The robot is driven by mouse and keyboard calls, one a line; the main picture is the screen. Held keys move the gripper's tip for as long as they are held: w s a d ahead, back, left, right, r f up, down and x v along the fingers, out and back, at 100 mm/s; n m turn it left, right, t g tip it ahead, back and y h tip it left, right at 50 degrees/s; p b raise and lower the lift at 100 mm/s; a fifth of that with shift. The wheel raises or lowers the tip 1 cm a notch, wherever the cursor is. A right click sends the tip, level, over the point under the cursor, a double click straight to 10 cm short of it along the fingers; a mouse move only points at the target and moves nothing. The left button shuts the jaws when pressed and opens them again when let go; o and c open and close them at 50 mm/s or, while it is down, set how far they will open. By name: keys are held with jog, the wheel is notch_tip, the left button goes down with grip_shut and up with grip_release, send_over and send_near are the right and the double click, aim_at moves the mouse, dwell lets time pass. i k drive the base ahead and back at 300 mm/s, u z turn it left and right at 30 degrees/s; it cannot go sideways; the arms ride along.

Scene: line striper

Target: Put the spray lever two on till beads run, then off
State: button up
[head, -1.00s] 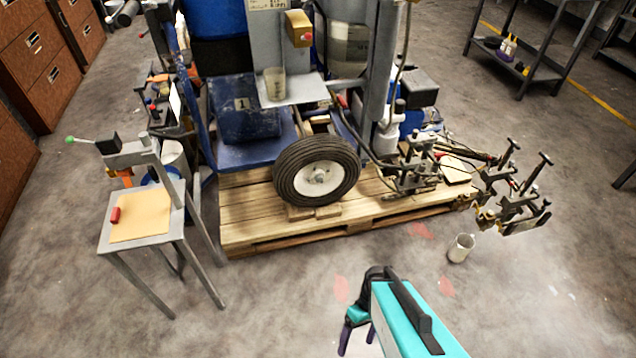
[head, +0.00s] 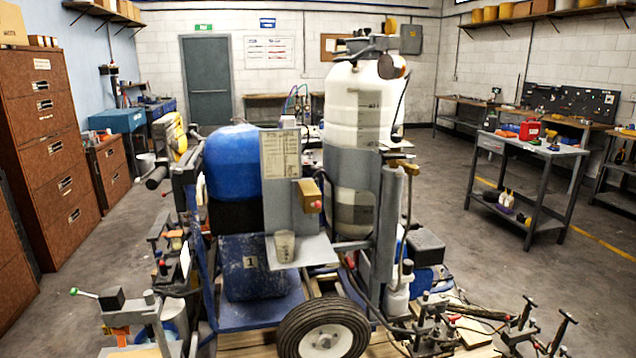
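The line striper fills the middle of the head view, with a tall white tank (head: 352,110), a blue tank (head: 232,165) and a wheel (head: 324,335). A lever with a green tip (head: 85,292) sticks out at the lower left, on a grey stand. Clamped spray hardware (head: 432,322) shows at the lower right of the machine, partly cut off by the frame edge. I cannot tell which part is spray lever two, and no spray or beads can be made out. My gripper is not in view.
A grey cart (head: 535,150) with bottles and a red can stands at the right. Brown drawer cabinets (head: 55,140) line the left. A small cup (head: 284,246) stands on the machine's grey shelf. Open floor (head: 440,195) lies between the machine and the cart.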

aim_at(138, 180)
jog(key=u, duration=0.05)
jog(key=k, duration=1.5)
jog(key=u, duration=1)
jog(key=i, duration=1)
jog(key=z, duration=0.15)
